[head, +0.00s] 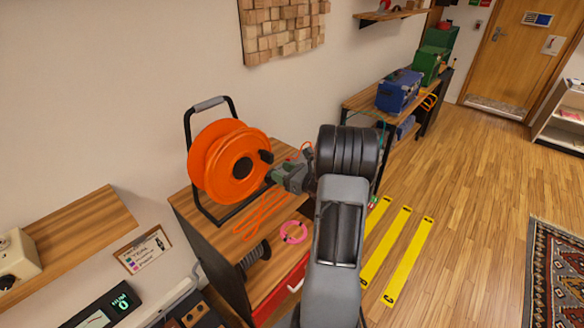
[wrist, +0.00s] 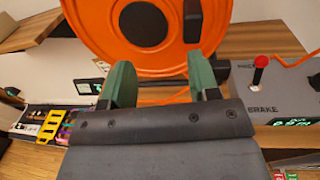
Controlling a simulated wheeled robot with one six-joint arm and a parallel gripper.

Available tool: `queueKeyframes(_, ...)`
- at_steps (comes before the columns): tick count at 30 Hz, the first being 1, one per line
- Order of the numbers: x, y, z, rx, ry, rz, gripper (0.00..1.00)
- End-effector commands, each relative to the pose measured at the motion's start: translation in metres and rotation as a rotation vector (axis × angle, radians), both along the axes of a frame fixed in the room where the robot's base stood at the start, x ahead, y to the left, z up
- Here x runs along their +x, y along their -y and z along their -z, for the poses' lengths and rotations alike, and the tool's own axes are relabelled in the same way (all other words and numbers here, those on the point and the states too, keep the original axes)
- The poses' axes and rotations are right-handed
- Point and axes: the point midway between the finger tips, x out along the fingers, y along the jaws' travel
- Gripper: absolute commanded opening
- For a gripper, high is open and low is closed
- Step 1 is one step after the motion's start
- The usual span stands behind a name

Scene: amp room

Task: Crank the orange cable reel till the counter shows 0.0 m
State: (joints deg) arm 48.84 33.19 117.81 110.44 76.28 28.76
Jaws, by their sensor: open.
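The orange cable reel (head: 225,160) stands upright in a black frame on a wooden-topped cabinet in the head view. Its orange disc (wrist: 100,22) fills the top of the wrist view. A dark crank grip (head: 266,156) sticks out from the reel face; it shows as a black bar in the wrist view (wrist: 193,22). My gripper (wrist: 160,85) is open, its green fingers apart, just in front of the reel below the grip. Nothing is between the fingers. A green-lit counter (wrist: 294,122) sits at the right of the wrist view, too blurred to read surely.
A grey box (wrist: 285,90) marked BRAKE carries a red-knobbed lever (wrist: 260,65) beside the reel.

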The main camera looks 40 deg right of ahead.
Motion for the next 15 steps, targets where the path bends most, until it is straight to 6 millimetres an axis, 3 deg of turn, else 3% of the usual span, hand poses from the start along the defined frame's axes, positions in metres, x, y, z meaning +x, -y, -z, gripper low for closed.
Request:
queueKeyframes(3,-0.003,0.024,0.005,0.058,0.015,0.082,0.55)
queueKeyframes(6,-0.001,0.031,0.007,0.079,0.023,0.112,0.55)
queueKeyframes(15,0.028,0.027,0.008,0.084,0.024,0.116,0.55)
